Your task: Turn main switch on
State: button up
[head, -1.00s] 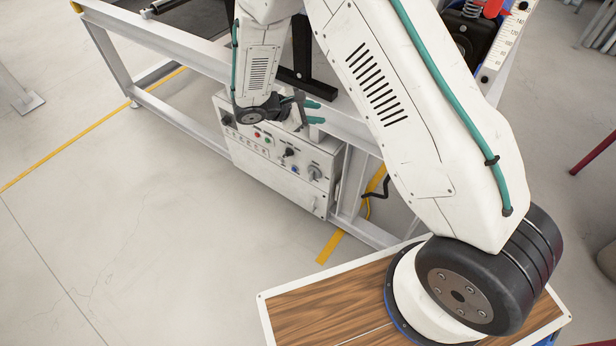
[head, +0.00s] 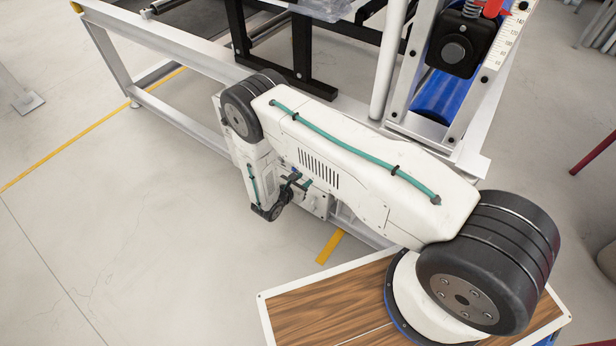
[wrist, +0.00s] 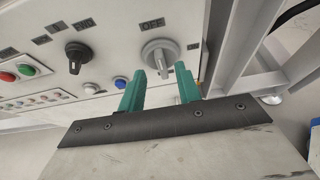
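The control box's white panel (wrist: 105,65) fills the upper part of the wrist view. A grey rotary switch (wrist: 160,52) is on it, with a label above that appears to read OFF. My gripper (wrist: 168,80) has two teal fingers, open and apart, pointing at this switch. Their tips are just below its handle, one to each side; I cannot tell whether they touch it. In the head view my gripper (head: 301,182) is low in front of the box (head: 319,204), which my arm mostly hides.
A black rotary knob (wrist: 76,55) is left of the grey switch. A blue button (wrist: 120,82), a green button (wrist: 27,69) and a red button (wrist: 7,77) are also on the panel. The metal frame (head: 165,112) stands around the box, with clear floor in front.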

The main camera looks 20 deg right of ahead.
jog(key=shift+x, duration=1.9)
grip_shut()
jog(key=shift+d, duration=0.1)
jog(key=shift+s+d+f+m+t+y, duration=0.35)
jog(key=shift+m+t, duration=0.9)
jog(key=shift+m, duration=1)
jog(key=shift+s+d+f+m+t+y, duration=0.15)
jog(key=shift+s+f+m+t, duration=0.25)
jog(key=shift+m+t, duration=1.35)
jog(key=shift+s+d+f+m+t+y, duration=0.1)
jog(key=shift+s+f+m+t+y, duration=0.5)
jog(key=shift+m, duration=2.1)
jog(key=shift+w+r+h, duration=0.15)
jog(key=shift+w+h, duration=0.15)
jog(key=shift+w, duration=0.05)
